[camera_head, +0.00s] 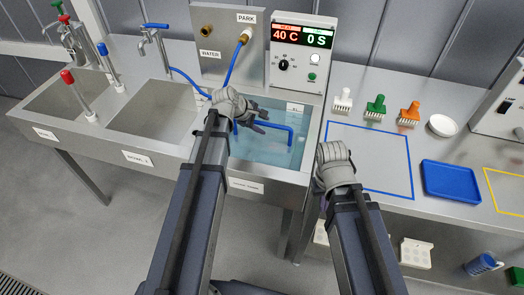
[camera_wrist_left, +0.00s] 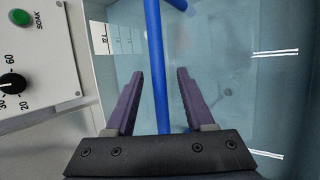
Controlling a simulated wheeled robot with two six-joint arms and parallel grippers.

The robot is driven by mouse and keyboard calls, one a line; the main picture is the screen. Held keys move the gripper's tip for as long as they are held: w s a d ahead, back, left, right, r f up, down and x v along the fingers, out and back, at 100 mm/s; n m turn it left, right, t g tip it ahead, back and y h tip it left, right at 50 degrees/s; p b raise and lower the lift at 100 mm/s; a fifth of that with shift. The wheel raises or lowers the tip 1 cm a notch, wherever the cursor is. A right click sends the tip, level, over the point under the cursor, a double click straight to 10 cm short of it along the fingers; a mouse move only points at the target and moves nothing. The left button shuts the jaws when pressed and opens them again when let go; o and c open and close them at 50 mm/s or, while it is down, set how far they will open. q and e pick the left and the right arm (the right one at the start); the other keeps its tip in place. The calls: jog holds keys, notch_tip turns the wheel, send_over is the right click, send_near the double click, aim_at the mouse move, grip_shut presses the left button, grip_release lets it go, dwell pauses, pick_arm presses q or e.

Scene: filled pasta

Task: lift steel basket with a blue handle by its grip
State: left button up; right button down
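The basket's blue handle (camera_head: 268,129) shows as a bar above the water of the tank in the head view, with a bend down at its right end. The steel basket body cannot be made out clearly under the water. My left gripper (camera_head: 258,124) is over the tank at the handle's left part. In the left wrist view, its two purple-grey fingers (camera_wrist_left: 160,73) are apart, with the blue handle (camera_wrist_left: 157,60) running lengthwise between them in the picture. I cannot tell how deep the bar sits. My right wrist (camera_head: 334,160) is right of the tank; its fingers are hidden.
The water tank's steel rim (camera_head: 275,177) surrounds the handle. A control box (camera_head: 301,55) reading 40 C and 0 S stands behind it. On the right bench are a blue-outlined area (camera_head: 372,160), several brushes, a white bowl (camera_head: 442,125) and a blue tray (camera_head: 450,181). Empty sinks (camera_head: 150,115) lie left.

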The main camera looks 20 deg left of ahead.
pick_arm(q)
grip_shut()
dwell(1.2)
